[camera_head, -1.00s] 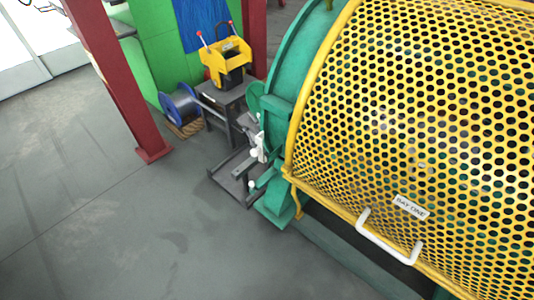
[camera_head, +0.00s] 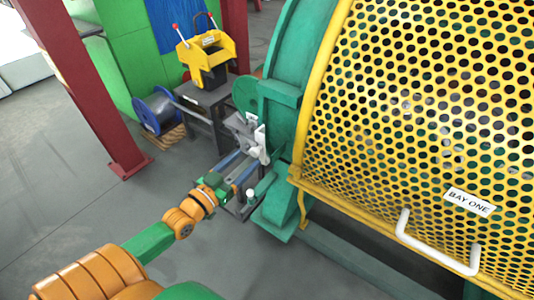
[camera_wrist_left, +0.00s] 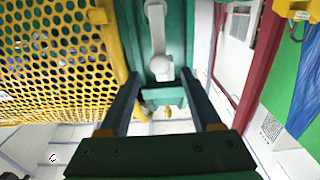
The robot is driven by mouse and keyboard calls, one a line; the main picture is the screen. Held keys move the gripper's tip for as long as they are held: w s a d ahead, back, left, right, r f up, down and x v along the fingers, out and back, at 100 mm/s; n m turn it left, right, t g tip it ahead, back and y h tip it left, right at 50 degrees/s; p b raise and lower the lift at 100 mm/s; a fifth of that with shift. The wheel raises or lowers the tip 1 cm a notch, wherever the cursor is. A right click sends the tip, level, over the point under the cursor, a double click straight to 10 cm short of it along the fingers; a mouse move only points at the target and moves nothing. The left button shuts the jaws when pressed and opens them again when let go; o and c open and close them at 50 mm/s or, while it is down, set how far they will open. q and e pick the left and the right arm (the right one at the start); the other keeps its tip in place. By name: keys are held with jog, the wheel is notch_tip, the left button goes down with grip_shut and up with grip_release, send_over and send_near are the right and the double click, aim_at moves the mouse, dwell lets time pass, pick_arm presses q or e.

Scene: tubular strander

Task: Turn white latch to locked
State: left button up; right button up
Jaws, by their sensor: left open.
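The white latch (camera_head: 262,143) is on the end of the green machine housing, beside the yellow guard. In the left wrist view the white latch (camera_wrist_left: 158,45) hangs roughly upright, with its rounded lower end between my fingertips in the picture. My left gripper (camera_head: 245,160) reaches in from the lower left, open and pointed at the latch. Its two fingers (camera_wrist_left: 161,78) show apart in the wrist view, one on each side of the latch's lower end. I cannot tell whether either finger touches it. My right gripper is not in view.
The yellow perforated guard (camera_head: 430,110) with a white handle (camera_head: 437,247) fills the right. A small white knob (camera_head: 250,195) is below the latch. A dark table (camera_head: 205,95) bears a yellow device (camera_head: 213,55).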

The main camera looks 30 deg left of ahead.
aim_at(253, 154)
pick_arm(q)
jog(key=w, duration=0.5)
jog(key=shift+d+b, duration=0.2)
jog(key=shift+b, duration=0.15)
grip_shut()
jog(key=shift+f, duration=0.1)
dwell(0.9)
